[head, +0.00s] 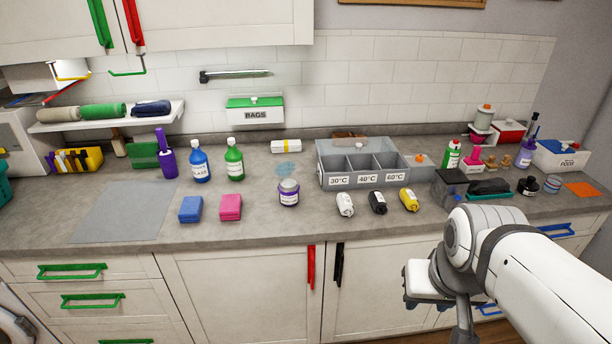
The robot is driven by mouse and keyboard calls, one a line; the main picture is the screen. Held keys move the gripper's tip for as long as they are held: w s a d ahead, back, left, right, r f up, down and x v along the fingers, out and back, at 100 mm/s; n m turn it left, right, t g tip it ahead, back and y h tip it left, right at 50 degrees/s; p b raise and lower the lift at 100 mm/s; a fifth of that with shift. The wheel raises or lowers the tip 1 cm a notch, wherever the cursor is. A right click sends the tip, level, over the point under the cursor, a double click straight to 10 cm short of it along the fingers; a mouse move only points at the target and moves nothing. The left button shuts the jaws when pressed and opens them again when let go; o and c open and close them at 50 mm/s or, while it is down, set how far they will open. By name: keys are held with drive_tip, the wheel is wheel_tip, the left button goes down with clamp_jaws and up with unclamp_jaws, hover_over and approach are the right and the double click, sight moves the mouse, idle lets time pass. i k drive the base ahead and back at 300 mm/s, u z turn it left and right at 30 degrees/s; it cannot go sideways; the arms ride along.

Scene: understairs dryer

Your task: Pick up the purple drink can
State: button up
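I cannot make out a plain purple drink can. A short round container with a purple band and a grey top (288,192) stands upright mid-counter, in front of the grey sorting box; I cannot tell if it is the can. A purple upright item (167,155) stands at the left beside the blue bottle. A purple bottle with a brush (528,153) stands at the far right. The end of my arm (428,281) hangs in front of the lower cabinets at the right, apart from all of these. Its fingers cannot be made out.
A grey box with three compartments (328,181) stands behind three small rolls (378,203). Blue (191,209) and pink (230,207) sponges lie left of the banded container. Blue (200,165) and green (234,163) bottles stand behind them. The counter front (260,230) is clear.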

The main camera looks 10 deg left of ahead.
sight(291, 199)
drive_tip(key=u, duration=0.05)
drive_tip(key=i, duration=1)
drive_tip(key=z, duration=0.05)
